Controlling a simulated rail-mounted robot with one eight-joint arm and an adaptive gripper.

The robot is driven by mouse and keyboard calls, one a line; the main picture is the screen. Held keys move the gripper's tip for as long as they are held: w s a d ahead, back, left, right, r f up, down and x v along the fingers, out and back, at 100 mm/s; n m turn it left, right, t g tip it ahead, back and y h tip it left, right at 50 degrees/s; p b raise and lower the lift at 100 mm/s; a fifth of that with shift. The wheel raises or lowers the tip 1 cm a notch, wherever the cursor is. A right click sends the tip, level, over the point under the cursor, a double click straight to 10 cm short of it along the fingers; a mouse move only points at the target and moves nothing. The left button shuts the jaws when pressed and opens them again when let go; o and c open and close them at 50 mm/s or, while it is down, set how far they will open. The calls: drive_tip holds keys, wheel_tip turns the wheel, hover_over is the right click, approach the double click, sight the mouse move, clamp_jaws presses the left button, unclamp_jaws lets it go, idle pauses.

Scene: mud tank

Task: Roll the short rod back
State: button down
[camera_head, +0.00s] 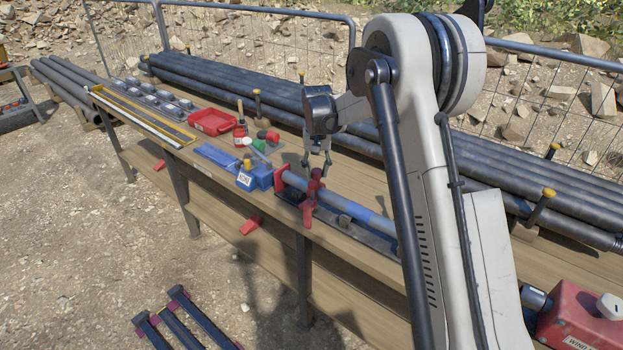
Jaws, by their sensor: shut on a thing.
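A short grey and blue rod (345,207) lies along the front of the workbench, passing through a red clamp (310,203). The rod's far end is beside a blue box (255,179), and its near end goes out of sight behind my arm. My gripper (317,168) points down over the rod, right above the red clamp. Its fingers are shut on what looks like the top of the red clamp; the contact is small and partly unclear.
A red tray (211,122), a small red bottle (240,130) and a blue tray (215,155) sit further left on the bench. Long dark pipes (225,80) lie along the back. A red machine (585,315) is at the lower right. More rods (180,328) lie on a low rack on the ground.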

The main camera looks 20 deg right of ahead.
drive_tip(key=shift+w+a+r, duration=0.1)
drive_tip(key=shift+w+a, duration=0.05)
drive_tip(key=c, duration=1.3)
unclamp_jaws()
drive_tip(key=shift+a, duration=0.1)
drive_tip(key=shift+c, duration=0.2)
wheel_tip(320, 180, up, 12)
